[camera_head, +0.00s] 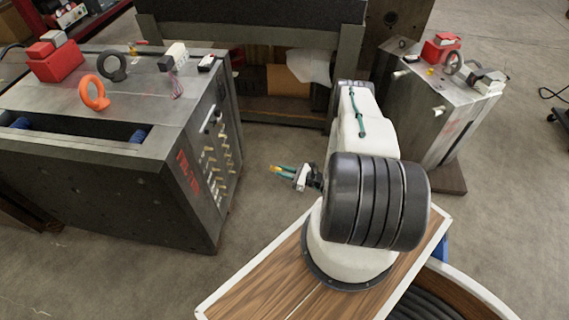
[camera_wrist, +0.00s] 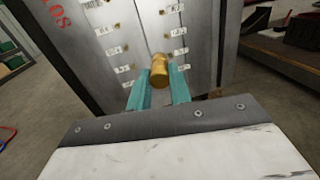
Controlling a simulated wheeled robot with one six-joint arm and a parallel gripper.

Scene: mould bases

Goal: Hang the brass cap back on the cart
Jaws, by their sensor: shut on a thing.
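My gripper (camera_head: 284,171) is shut on the brass cap (camera_wrist: 159,70), with a teal finger on either side of it. In the head view only a small yellow bit of the cap (camera_head: 276,169) shows at the fingertips. In the wrist view the cap is in front of the steel face of the left mould base (camera_head: 110,195). Rows of small brass fittings and white labels run along that face, which also shows in the wrist view (camera_wrist: 215,30). I cannot tell whether the cap touches the face. I cannot pick out a cart for certain.
An orange ring (camera_head: 94,93), a dark ring (camera_head: 112,66) and a red block (camera_head: 55,61) are on top of the left mould base. Another mould base (camera_head: 430,108) stands at the right. A dark bench or rack (camera_head: 250,25) stands behind. Bare floor (camera_head: 262,205) shows between.

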